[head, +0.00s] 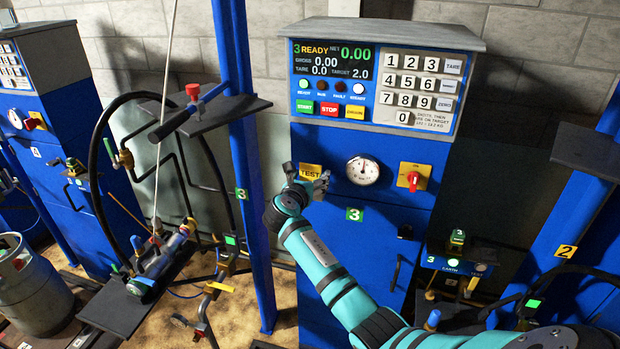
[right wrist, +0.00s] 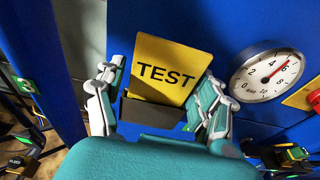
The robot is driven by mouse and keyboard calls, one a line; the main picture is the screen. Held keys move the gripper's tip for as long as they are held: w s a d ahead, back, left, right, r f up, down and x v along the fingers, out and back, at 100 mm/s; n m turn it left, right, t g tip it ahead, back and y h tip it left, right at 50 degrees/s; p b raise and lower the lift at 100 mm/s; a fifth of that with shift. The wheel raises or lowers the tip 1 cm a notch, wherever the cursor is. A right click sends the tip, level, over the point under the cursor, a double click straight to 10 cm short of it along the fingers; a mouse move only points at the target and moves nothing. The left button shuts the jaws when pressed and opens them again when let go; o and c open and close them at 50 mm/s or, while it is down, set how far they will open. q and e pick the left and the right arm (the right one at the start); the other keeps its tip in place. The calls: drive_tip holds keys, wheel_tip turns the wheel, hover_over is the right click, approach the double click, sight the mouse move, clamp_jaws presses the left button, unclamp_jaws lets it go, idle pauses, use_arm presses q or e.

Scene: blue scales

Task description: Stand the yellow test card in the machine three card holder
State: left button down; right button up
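The yellow test card (right wrist: 168,62), marked TEST, stands in the dark card holder (right wrist: 150,113) on the blue front of machine three. The card leans slightly to one side, its lower edge hidden inside the holder. In the head view the card (head: 311,171) shows left of the round gauge. My right gripper (right wrist: 162,76) is open around the card and holder, one finger on each side. A gap shows between the left finger and the card; the right finger overlaps the card's right edge, and I cannot tell whether it touches. My left gripper is not in view.
A pressure gauge (head: 363,171) and a yellow plate with a red knob (head: 412,178) sit right of the card. The display (head: 333,72) and keypad are above. A blue post (head: 245,170) stands to the left, beside a dark shelf (head: 118,310).

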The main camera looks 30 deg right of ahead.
drive_tip(key=shift+o, duration=0.6)
drive_tip(key=shift+f, duration=0.2)
drive_tip(key=shift+s+r, duration=0.1)
drive_tip(key=shift+s+a, duration=0.1)
drive_tip(key=v, duration=1.1)
drive_tip(key=shift+s+a+r, duration=0.2)
